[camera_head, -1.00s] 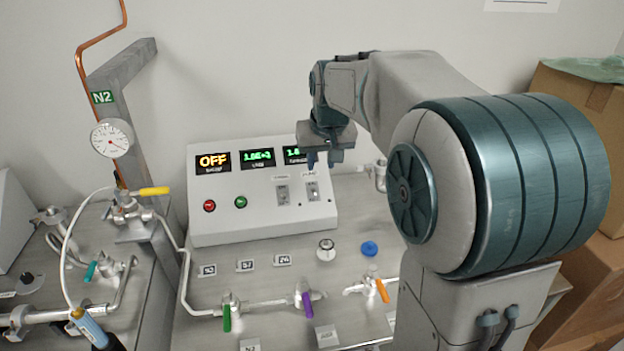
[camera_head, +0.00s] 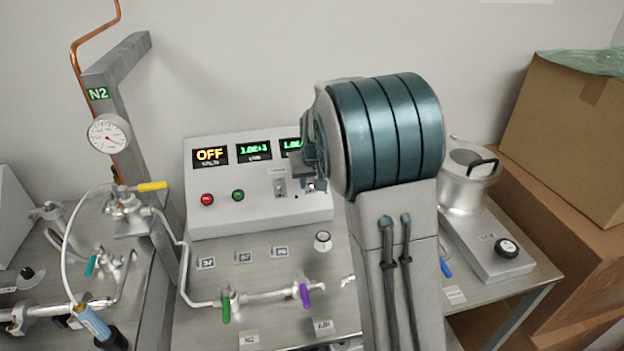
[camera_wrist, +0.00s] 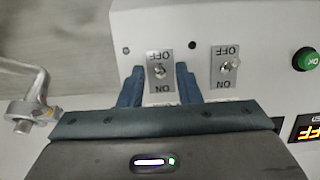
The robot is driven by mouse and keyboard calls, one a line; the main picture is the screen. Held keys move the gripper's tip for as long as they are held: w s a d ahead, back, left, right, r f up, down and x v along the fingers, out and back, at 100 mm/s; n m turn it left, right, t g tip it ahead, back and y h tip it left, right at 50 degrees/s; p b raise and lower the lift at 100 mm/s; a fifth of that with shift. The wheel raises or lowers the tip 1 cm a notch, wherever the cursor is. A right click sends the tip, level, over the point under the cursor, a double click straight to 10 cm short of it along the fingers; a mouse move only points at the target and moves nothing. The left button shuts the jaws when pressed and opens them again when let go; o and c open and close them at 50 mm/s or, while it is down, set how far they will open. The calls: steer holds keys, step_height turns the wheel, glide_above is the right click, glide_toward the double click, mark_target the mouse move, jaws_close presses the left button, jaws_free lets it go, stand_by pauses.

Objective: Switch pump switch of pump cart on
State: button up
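The cart's control box (camera_head: 230,215) is a sloped white panel with two toggle switches on metal plates. The pump switch (camera_wrist: 159,70) appears upside down in the wrist view, with OFF at the top and ON at the bottom. My gripper (camera_wrist: 159,84) is open, with its blue fingers on either side of that switch's plate. Whether they touch the lever is unclear. The other switch (camera_wrist: 226,69) is to the right in the wrist view; it also shows in the head view (camera_head: 280,187). My arm covers much of the pump switch in the head view. I cannot tell the lever's tilt.
The left display (camera_head: 210,156) reads OFF. A red button (camera_head: 207,199) and a green button (camera_head: 238,196) lie below the displays. Pipes with a green valve handle (camera_head: 226,308) and a purple one (camera_head: 305,294) run in front. Cardboard boxes (camera_head: 570,130) stand at the right.

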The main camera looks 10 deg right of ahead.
steer(key=shift+f, duration=0.1)
jaws_close()
